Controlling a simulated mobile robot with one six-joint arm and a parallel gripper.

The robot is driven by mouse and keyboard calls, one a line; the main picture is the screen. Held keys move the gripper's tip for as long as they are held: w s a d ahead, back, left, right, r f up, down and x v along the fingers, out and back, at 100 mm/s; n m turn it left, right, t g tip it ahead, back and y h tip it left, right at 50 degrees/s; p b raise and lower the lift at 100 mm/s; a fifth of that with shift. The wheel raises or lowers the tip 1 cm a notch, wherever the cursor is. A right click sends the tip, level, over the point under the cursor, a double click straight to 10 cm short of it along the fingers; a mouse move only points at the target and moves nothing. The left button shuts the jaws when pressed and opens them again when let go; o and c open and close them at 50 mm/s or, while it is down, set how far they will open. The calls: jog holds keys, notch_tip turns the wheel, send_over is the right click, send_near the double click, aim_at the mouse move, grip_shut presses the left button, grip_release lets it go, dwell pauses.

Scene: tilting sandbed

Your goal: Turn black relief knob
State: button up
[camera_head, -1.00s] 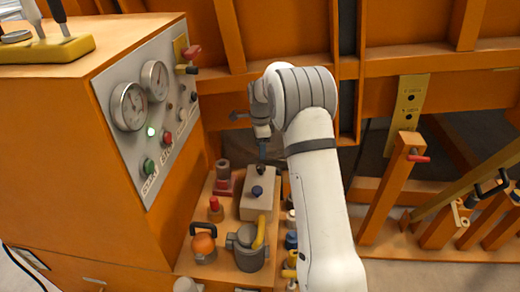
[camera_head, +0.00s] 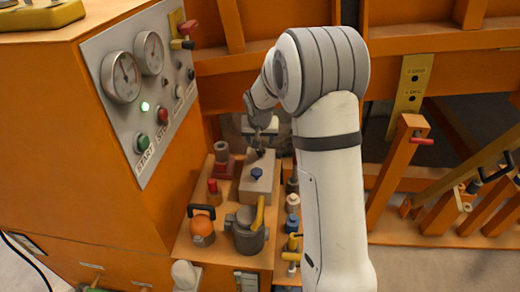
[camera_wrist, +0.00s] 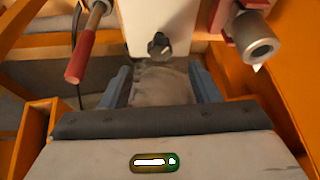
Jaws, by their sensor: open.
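The black relief knob (camera_wrist: 158,46) sits on a pale grey block in the wrist view, just beyond my gripper (camera_wrist: 160,86) and roughly centred between its fingers. My gripper is open, with a finger on each side and nothing between them; the knob appears apart from them. In the head view the pale block (camera_head: 256,187) stands on the orange bench, with a blue knob (camera_head: 257,173) on its top. The black knob (camera_head: 260,153) shows small at the block's far end, with my gripper (camera_head: 259,142) close above it. The fingertips are too small there to judge contact.
A red handle (camera_wrist: 82,57) and a metal cylinder (camera_wrist: 255,38) flank the block in the wrist view. On the bench, an orange ball-shaped part (camera_head: 202,230) and a grey pot (camera_head: 247,237) stand nearer. The gauge panel (camera_head: 140,95) rises at left.

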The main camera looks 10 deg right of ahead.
aim_at(260, 150)
jog(key=x, duration=0.7)
jog(key=shift+c, duration=0.5)
jog(key=c, duration=0.9)
jog(key=shift+r, duration=0.15)
